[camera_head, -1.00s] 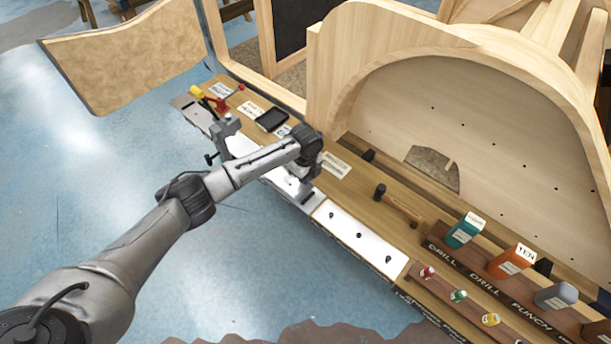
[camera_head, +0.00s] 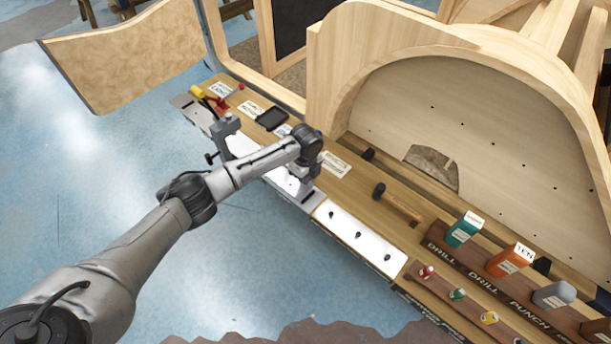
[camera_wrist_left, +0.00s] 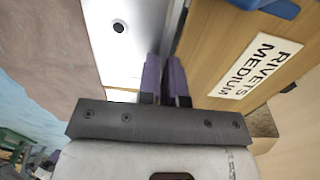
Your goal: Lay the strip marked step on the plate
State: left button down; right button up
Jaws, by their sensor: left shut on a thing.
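A white plate (camera_head: 345,232) with three dark studs or holes lies along the front of the wooden bench, and a longer white surface continues up-left of it. My left gripper (camera_head: 303,188) is low over the bench at the upper-left end of that plate. In the left wrist view its two purple fingers (camera_wrist_left: 164,80) are close together beside a white surface (camera_wrist_left: 125,60) with a dark hole. They are shut on a thin piece seen nearly edge-on, which I take for the strip. No step marking is readable, and the fingers and wrist hide most of the piece. My right gripper is out of view.
A label reading RIVETS MEDIUM (camera_wrist_left: 258,68) lies on the wood beside the fingers. A grey clamp (camera_head: 224,128) stands to the left, a hammer (camera_head: 400,207) to the right. Several bottles, including a teal one (camera_head: 464,231), stand at the lower right. A wooden arch panel (camera_head: 470,120) rises behind.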

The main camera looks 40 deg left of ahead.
pick_arm(q)
jog(key=shift+f, duration=0.2)
jog(key=shift+f, duration=0.2)
dwell(0.3)
jog(key=c, duration=1.2)
grip_release()
notch_tip(320, 180, up, 14)
jog(key=p, duration=0.3)
jog(key=shift+f, duration=0.1)
